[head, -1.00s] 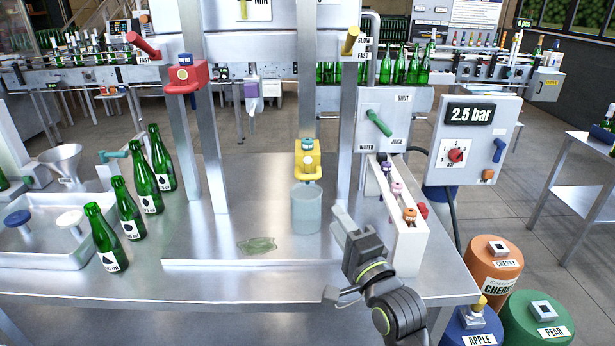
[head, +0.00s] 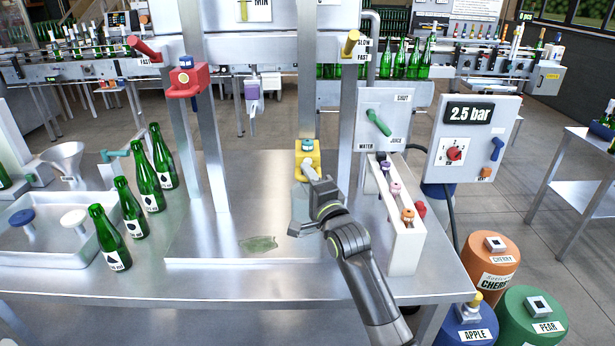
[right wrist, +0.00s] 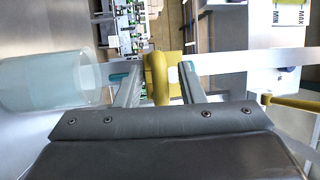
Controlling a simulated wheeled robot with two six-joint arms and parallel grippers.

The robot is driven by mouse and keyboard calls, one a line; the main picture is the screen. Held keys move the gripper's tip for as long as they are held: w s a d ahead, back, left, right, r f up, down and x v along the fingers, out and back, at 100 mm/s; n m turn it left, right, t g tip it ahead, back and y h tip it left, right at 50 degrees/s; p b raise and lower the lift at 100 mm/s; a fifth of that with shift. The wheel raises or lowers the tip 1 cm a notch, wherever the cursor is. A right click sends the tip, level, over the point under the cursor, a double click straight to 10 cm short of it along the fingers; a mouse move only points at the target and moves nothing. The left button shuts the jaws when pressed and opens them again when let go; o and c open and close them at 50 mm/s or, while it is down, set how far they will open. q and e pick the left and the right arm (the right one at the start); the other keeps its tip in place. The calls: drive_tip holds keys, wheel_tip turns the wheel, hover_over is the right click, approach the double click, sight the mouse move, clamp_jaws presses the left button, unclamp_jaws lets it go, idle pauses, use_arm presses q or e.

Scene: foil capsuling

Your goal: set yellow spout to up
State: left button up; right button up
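The yellow spout (head: 302,153) is on the middle post above a clear cylinder (head: 300,196), partly hidden by my right gripper (head: 302,197). In the right wrist view a rounded yellow part of the spout (right wrist: 158,78) lies between the fingers of my right gripper (right wrist: 160,80). The fingers are open, with a visible gap on each side of the yellow part. Whether either fingertip touches it cannot be told. My left gripper is not in view.
A white rack with small coloured knobs (head: 405,245) stands just right of my right arm. Several green bottles (head: 131,209) stand at left. A red spout (head: 186,78) is on the left post. A green label-like patch (head: 258,244) lies on the bare steel plate.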

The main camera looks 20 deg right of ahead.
drive_tip(key=shift+w, duration=0.25)
clamp_jaws()
drive_tip(key=shift+r, duration=0.15)
